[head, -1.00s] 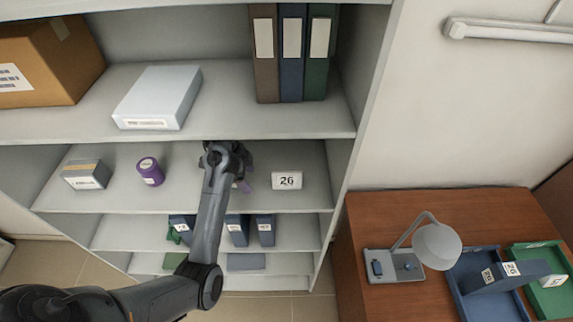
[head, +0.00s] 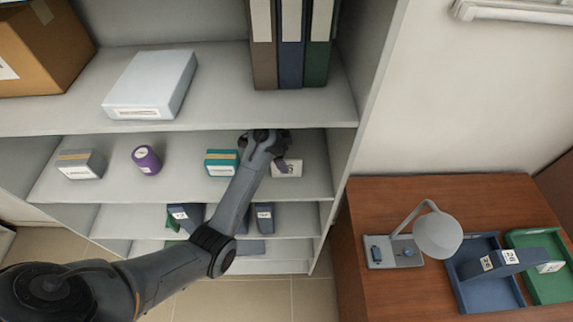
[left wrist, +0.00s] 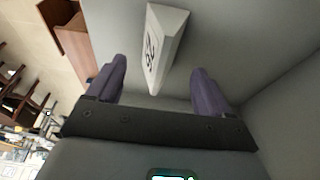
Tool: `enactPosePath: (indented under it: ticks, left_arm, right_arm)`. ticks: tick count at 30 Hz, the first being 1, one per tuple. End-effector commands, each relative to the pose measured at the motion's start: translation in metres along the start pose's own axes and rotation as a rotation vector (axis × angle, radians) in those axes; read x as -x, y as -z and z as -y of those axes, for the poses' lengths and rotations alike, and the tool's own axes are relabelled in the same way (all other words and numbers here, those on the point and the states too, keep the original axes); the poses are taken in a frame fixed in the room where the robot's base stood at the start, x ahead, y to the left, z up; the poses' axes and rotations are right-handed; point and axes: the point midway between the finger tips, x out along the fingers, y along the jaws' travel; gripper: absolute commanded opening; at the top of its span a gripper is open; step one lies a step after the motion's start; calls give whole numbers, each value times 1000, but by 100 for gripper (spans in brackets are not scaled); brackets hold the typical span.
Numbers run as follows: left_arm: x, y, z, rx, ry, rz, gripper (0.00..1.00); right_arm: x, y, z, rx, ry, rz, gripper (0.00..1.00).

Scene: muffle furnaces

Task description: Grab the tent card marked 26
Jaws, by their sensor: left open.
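The white tent card marked 26 (head: 290,170) stands on the second shelf, partly covered by my left gripper in the head view. In the left wrist view the card (left wrist: 165,48) shows its printed face, tilted in the picture, with its near end between the finger lines. My left gripper (left wrist: 160,70) is open, with one purple finger on each side of the card and gaps to both. In the head view the left gripper (head: 280,160) is at the card's left side. My right gripper is not in view.
A teal box (head: 221,163), a purple can (head: 146,160) and a grey box (head: 80,164) stand left on the same shelf (head: 185,185). The upper shelf (head: 225,110) overhangs. The wooden desk (head: 390,200) holds a lamp (head: 437,235), a blue tray (head: 478,300) and a green tray (head: 550,290).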

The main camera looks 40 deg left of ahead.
Motion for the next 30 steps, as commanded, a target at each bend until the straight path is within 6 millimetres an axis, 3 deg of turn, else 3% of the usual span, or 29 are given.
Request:
enactPosePath:
  ticks: [5,18,30]
  left_arm:
    - [-4,4,0,0,0,0,80]
    - [-49,4,0,1,-1,0,80]
    - [-52,3,0,0,0,0,80]
  right_arm:
    - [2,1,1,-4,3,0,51]
    - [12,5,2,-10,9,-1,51]
    - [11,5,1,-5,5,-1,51]
